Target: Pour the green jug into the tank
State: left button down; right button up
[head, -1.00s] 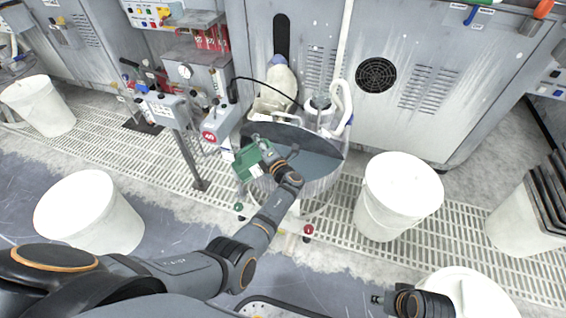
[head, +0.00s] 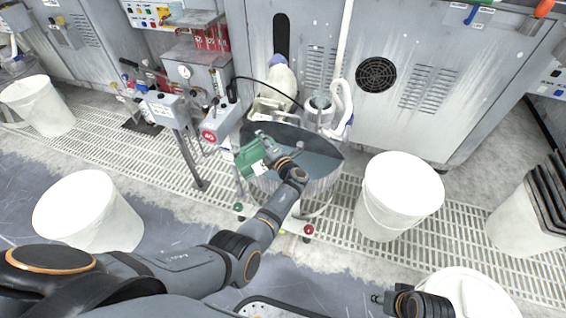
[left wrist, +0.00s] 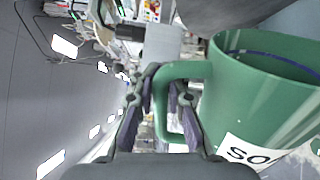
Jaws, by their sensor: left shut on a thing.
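The green jug (head: 251,160) is held over the left part of the round grey tank (head: 322,190) in the head view. My left gripper (head: 264,142) is shut on the jug's handle. In the left wrist view the handle (left wrist: 182,72) lies between the fingers, and the jug body (left wrist: 245,100) shows a white label reading "SO" and an open mouth with a dark blue line inside. The jug looks tilted; I see no stream from it. The jug and my left arm hide part of the tank. My right gripper (head: 377,299) is at the lower right, apart from the tank, its jaws too small to judge.
A white bucket (head: 400,190) stands right of the tank, and another (head: 90,215) stands left. A grey control box (head: 220,122) on a post is close to the jug's left. A white container and hoses (head: 340,100) are at the tank's back.

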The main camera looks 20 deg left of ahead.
pick_arm(q)
jog(key=shift+w+d+r+m, duration=0.35)
jog(key=shift+w+d+m, duration=0.25)
jog(key=shift+w, duration=0.15)
dwell(0.6)
jog(key=shift+w+d+r+m+b, duration=0.1)
jog(key=shift+w+d+m+b, duration=0.15)
jog(key=shift+d+m+b, duration=0.05)
